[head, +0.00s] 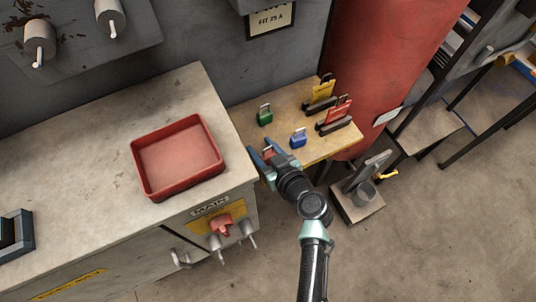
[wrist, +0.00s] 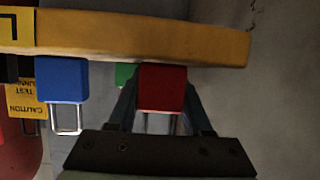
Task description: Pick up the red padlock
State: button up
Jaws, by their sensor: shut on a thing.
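The red padlock (wrist: 161,88) is between the two fingers of my gripper (wrist: 163,100) in the wrist view, its body against the yellow table edge in the picture and its metal shackle towards my palm. In the head view my gripper (head: 265,152) is shut on the red padlock (head: 268,154) at the near left part of the small wooden table (head: 288,105). The fingers hide part of the padlock. I cannot tell whether it still touches the table.
A blue padlock (head: 298,138) stands to the right of my gripper, and a green padlock (head: 265,115) behind. Yellow (head: 323,90) and red (head: 339,110) tags stand in dark holders. A red tray (head: 137,153) sits on the grey cabinet top (head: 75,160) at left.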

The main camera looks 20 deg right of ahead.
grip_shut()
notch_tip(320, 180, up, 10)
jog(key=shift+p, duration=0.35)
dwell(0.6)
